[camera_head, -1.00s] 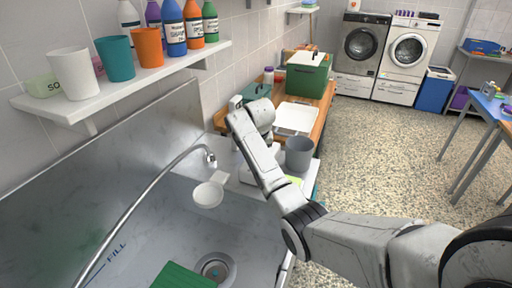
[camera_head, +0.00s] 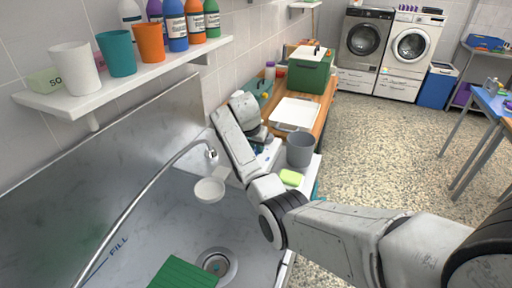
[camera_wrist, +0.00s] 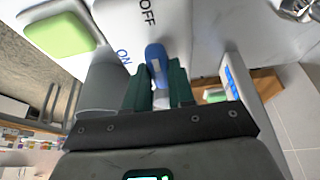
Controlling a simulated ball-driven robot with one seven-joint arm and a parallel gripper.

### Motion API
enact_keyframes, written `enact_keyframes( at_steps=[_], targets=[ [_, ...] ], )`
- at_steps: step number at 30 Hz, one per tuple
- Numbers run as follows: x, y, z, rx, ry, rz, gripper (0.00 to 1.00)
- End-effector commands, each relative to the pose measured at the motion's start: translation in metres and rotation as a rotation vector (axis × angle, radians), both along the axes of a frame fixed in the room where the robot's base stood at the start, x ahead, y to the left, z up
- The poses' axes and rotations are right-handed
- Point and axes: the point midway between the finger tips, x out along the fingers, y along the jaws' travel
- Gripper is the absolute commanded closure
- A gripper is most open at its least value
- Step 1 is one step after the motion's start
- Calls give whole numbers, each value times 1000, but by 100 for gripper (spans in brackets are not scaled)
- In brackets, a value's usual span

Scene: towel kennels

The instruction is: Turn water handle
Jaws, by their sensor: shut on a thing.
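In the wrist view the blue water handle (camera_wrist: 155,60) sits on a white surface, close to the printed words OFF and ON. OFF is above its tip and ON is to its left. My gripper (camera_wrist: 159,88) is shut on the handle, with a dark green finger on each side of it. In the head view my arm hides most of the gripper and the handle. The curved metal spout (camera_head: 211,153) hangs over the sink (camera_head: 120,215). No water shows coming from it.
A grey cup (camera_head: 300,150) and a green soap block (camera_head: 291,177) stand close to my wrist. A shelf (camera_head: 130,75) with cups and bottles is at upper left. Open floor (camera_head: 390,140) is at right.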

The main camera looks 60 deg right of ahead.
Motion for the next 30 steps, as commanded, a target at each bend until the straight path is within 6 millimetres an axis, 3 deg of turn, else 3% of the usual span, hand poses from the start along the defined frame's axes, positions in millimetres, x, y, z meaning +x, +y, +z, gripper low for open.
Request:
enact_keyframes(
  at_steps=[11,12,19,30],
  targets=[
    [1,-1,2,-3,-4,-5,100],
    [1,-1,2,-3,-4,-5,74],
    [0,0,1,-2,-3,-4,52],
    [1,3,8,-3,-4,-4,51]
  ],
)
